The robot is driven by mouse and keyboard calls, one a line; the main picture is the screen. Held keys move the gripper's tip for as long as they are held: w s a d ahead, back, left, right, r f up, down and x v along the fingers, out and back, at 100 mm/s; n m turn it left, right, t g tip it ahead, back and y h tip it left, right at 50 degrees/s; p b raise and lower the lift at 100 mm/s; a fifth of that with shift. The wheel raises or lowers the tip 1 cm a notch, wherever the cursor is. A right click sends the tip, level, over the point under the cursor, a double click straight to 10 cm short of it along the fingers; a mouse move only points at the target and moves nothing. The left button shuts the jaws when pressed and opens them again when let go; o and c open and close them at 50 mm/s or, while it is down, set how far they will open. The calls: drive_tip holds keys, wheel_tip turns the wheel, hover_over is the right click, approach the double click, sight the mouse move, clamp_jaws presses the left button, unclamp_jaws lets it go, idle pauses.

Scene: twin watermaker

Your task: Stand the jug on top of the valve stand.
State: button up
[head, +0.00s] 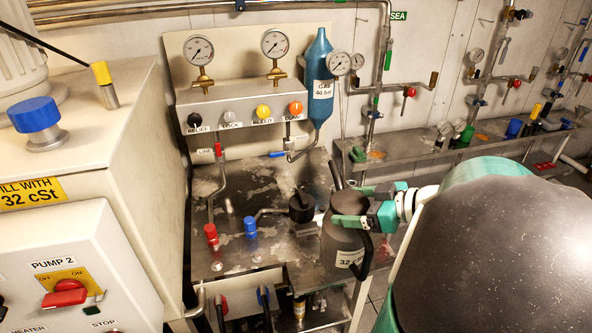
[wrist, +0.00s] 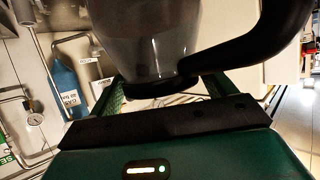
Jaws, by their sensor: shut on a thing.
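The dark grey jug (head: 343,243) is upright at the right end of the valve stand in the head view, its spout up and its black handle to the right. A white label reading 32 shows low on its side. My green gripper (head: 347,206) is shut on its upper part. In the wrist view the jug (wrist: 145,45) fills the top middle, between the fingers of my gripper (wrist: 163,88). The valve stand, with a worn metal top (head: 270,195), carries pipes and red and blue handles. I cannot tell whether the jug's base touches it.
A black-capped fitting (head: 302,206) stands close left of the jug. A gauge panel (head: 245,105) and a blue bottle (head: 319,80) rise behind the stand. A pump cabinet (head: 75,265) is at left. A long trough (head: 460,142) runs along the wall at right.

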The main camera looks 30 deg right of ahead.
drive_tip(key=w+d+f, duration=0.1)
drive_tip(key=w+f, duration=0.5)
drive_tip(key=f, duration=0.3)
drive_tip(key=shift+w+d+f, duration=0.25)
drive_tip(key=shift+w+f, duration=0.05)
drive_tip(key=shift+f, duration=0.15)
drive_tip(key=o, duration=1.9)
drive_tip(key=shift+o, duration=0.2)
